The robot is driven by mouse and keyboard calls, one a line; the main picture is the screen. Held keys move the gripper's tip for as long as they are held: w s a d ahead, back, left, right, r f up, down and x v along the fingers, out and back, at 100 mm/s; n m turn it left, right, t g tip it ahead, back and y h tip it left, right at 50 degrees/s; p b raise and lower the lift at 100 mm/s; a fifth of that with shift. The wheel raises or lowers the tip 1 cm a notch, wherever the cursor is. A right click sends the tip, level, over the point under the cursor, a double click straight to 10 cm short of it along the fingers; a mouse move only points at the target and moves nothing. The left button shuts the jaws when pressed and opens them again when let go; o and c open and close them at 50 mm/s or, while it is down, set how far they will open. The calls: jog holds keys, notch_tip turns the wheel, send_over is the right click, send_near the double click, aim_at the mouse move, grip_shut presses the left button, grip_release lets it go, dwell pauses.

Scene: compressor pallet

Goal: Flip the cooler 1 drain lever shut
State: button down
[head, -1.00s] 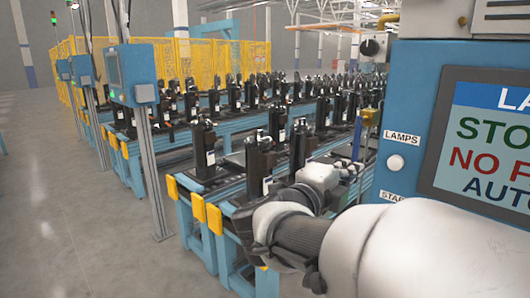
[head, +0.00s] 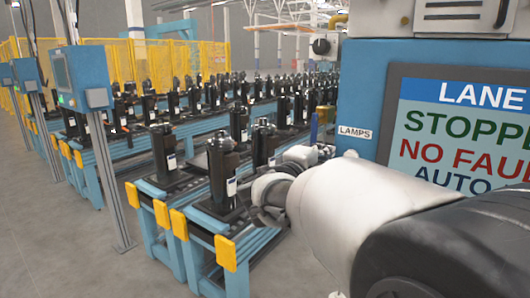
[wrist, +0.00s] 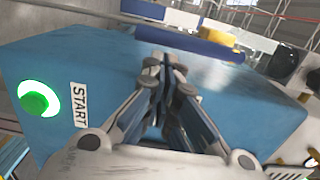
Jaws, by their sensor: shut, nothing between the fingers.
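In the head view a small upright blue lever (head: 314,127) stands beside a brass-coloured fitting, left of the blue cabinet and just above my wrist. In the wrist view a dark blue bar (wrist: 190,43), which looks like this lever's handle, lies across the picture just beyond my fingertips. My gripper (wrist: 166,62) is shut and empty, its fingertips close to the bar. I cannot tell whether they touch it. No cooler 1 label is readable. In the head view my fingers cannot be made out behind the arm.
A blue box with a lit green START button (wrist: 38,98) lies close below my fingers in the wrist view.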

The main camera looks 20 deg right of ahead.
jog(key=shift+f, duration=0.1)
jog(key=shift+w+a+m+b, duration=0.2)
jog(key=shift+m+b, duration=0.2)
jog(key=shift+b, duration=0.2)
jog(key=shift+w+a+f+m+b, duration=0.15)
jog(key=shift+m+b, duration=0.15)
jog(key=shift+b, duration=0.2)
jog(key=w+a+r+m+b, duration=0.2)
jog(key=w+a+m+b, duration=0.1)
jog(key=m, duration=0.5)
jog(key=w+a+r+m+h+b, duration=0.1)
jog(key=w+a+r+m+b, duration=0.1)
jog(key=w+m+b, duration=0.3)
jog(key=shift+a+r+m+b, duration=0.15)
jog(key=shift+a+m+b, duration=0.45)
jog(key=shift+m+b, duration=0.7)
jog(key=shift+m+p, duration=0.3)
